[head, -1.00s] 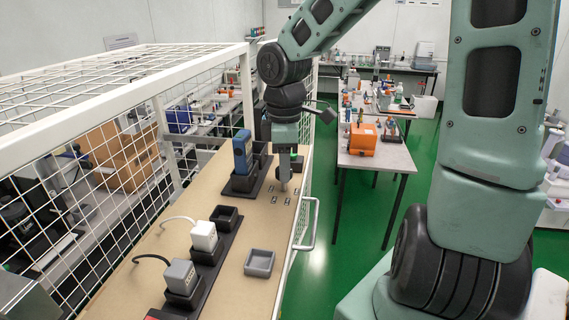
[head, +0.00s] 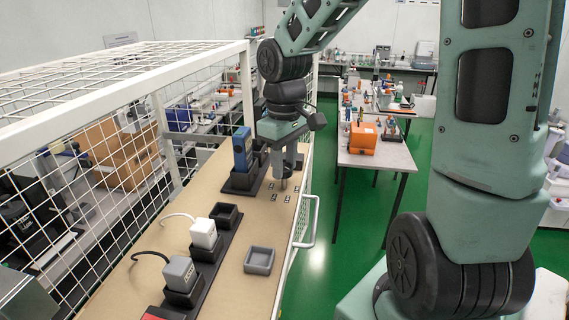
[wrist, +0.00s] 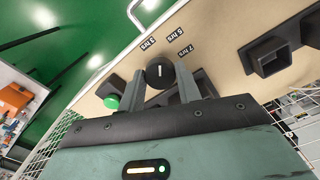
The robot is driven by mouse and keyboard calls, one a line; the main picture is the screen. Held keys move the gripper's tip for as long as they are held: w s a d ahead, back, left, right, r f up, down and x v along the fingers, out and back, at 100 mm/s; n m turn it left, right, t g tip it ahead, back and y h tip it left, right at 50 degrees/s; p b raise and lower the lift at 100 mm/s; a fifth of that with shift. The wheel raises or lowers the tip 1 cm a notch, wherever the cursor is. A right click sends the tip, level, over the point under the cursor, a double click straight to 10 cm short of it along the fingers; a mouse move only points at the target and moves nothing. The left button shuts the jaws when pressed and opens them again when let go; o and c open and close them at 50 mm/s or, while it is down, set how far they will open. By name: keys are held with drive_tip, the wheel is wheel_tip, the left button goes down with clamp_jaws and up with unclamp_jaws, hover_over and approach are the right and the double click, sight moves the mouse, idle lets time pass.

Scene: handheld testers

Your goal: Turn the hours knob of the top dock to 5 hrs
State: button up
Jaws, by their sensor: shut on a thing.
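My gripper (wrist: 162,84) has its two fingers on either side of the black hours knob (wrist: 158,72), shut on it in the wrist view. The knob's white pointer line points roughly up in that view, toward the printed hour labels (wrist: 178,33); the small print makes its exact setting hard to read. In the head view my gripper (head: 284,181) points down at the far end of the board, beside the top dock (head: 237,190), and covers the knob. A blue handheld tester (head: 242,150) stands upright in that dock.
A green button (wrist: 111,102) sits left of the knob in the wrist view. Nearer docks hold a white plug block (head: 203,233) and a grey one (head: 180,273). A grey tray (head: 259,261) lies on the board (head: 232,295). A white wire cage (head: 110,85) stands along the left.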

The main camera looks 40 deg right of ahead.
drive_tip(key=shift+m+b, duration=0.7)
drive_tip(key=shift+m, duration=1.6)
drive_tip(key=shift+r, duration=0.1)
drive_tip(key=shift+w, duration=0.1)
drive_tip(key=o, duration=1)
wheel_tip(320, 180, up, 17)
drive_tip(key=b, duration=0.3)
drive_tip(key=shift+r, duration=0.15)
